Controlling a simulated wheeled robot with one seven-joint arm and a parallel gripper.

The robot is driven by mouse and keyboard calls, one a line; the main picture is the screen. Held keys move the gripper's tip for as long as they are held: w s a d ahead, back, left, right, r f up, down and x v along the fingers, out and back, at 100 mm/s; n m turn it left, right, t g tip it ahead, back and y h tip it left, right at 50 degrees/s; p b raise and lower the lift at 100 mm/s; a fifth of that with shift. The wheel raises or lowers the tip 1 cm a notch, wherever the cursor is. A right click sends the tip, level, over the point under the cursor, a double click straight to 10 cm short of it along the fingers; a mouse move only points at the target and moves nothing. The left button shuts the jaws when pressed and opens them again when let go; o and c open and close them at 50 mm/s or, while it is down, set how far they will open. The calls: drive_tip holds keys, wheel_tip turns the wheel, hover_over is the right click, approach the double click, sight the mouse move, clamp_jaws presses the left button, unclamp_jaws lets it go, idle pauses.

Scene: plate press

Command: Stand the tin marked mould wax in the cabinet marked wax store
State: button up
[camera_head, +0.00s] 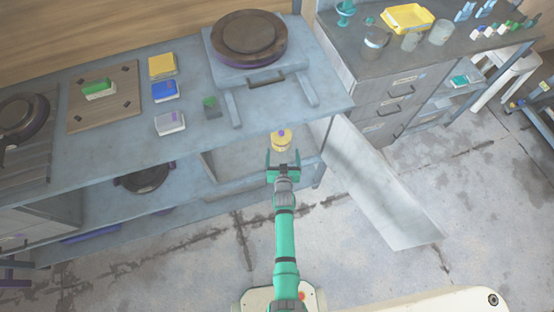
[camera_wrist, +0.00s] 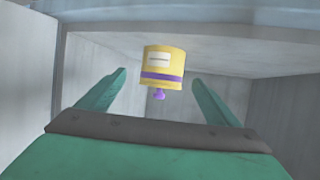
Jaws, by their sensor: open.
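A yellow tin (camera_head: 281,141) with a purple knob is at the front of an open cabinet (camera_head: 240,175) under the left bench. In the wrist view the tin (camera_wrist: 163,62) shows a purple band and a pale label too small to read; its knob points down in that picture. My gripper (camera_head: 283,154) is open, with its fingers (camera_wrist: 158,78) spread to either side of the tin and a visible gap on each side. The tin is just at or beyond the fingertips. I cannot tell whether its base touches the cabinet floor. No cabinet marking is legible.
The cabinet door (camera_head: 385,185) hangs open to the right of my arm. The bench top (camera_head: 190,150) overhangs the cabinet and holds a plate press (camera_head: 248,38) and several small boxes. A drawer unit (camera_head: 385,105) stands at the right. The floor in front is clear.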

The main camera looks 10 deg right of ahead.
drive_tip(key=shift+s+r, duration=0.2)
drive_tip(key=shift+s, duration=0.35)
drive_tip(key=s+a+r+n+t+y, duration=0.15)
drive_tip(key=s+r, duration=0.35)
drive_tip(key=s, duration=0.7)
drive_tip(key=s+a+r+n+g+h, duration=0.15)
drive_tip(key=s+r, duration=0.25)
drive_tip(key=s, duration=0.8)
drive_tip(key=s+a+r+t+y, duration=0.1)
drive_tip(key=s+a+r, duration=0.2)
drive_tip(key=s+r, duration=0.5)
drive_tip(key=s+a+r+m+t+y, duration=0.1)
drive_tip(key=s+a+r, duration=0.3)
drive_tip(key=s+r, duration=0.4)
wheel_tip(320, 180, up, 6)
drive_tip(key=shift+a+f, duration=0.2)
drive_tip(key=shift+a, duration=0.1)
